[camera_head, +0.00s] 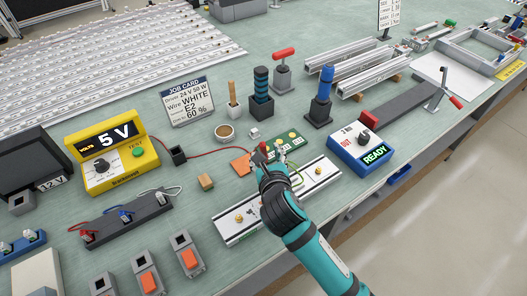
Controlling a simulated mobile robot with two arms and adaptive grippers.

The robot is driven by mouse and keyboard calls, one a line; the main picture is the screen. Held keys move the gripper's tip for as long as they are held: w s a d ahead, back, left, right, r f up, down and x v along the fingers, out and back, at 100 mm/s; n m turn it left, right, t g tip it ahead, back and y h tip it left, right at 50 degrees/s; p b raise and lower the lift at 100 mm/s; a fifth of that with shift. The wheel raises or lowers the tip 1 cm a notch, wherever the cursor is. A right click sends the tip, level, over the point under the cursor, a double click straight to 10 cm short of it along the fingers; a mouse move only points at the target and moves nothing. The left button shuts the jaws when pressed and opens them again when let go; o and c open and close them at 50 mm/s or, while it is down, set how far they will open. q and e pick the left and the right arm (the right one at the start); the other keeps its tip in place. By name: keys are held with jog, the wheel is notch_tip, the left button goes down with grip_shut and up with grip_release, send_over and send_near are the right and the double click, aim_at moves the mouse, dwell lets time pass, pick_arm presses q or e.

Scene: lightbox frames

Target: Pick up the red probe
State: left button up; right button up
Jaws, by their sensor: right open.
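A thin red lead (215,152) runs from a small black block (178,156) beside the yellow volt meter (108,158) toward my right gripper. A small red piece (263,146), which looks like the red probe, shows just beyond the gripper by the lead's end. The gripper hides part of this spot. My right gripper (272,165) is open, over the left end of a green circuit board (290,143) and close to the red piece. I cannot tell whether they touch. My left gripper is not in view.
A silver rail plate (240,228) lies under my right arm. A blue READY box (360,147) stands to the right.

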aim_at(263, 151)
jog(key=x, duration=0.4)
jog(key=shift+a+f, duration=0.15)
jog(key=shift+a, duration=0.05)
jog(key=shift+s, duration=0.1)
grip_shut()
